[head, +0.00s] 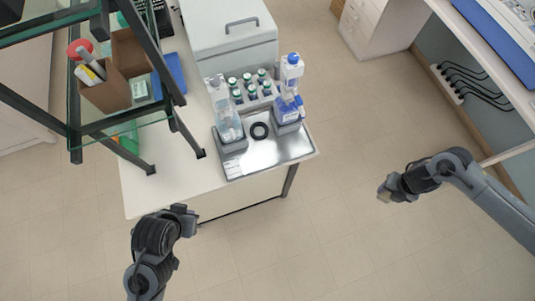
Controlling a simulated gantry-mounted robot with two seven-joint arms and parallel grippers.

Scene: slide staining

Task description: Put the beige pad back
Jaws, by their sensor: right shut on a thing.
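My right gripper (387,190) is out over the floor to the right of the table, with open space around it. It is shut on a small beige piece at its tip, which I take to be the beige pad (383,196). Most of the pad is hidden by the fingers. My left gripper (186,214) is near the front edge of the white table (150,190). Its fingers are too dark and small to tell open from shut. I see no other beige pad on the table.
On the table, a metal tray (285,150) holds a clear bottle (226,122), a blue-and-white dispenser bottle (290,100) and a black ring (260,131). Several green-capped vials (248,82) stand behind. A glass shelf frame (75,130) is on the left. A white box (233,40) stands farther back.

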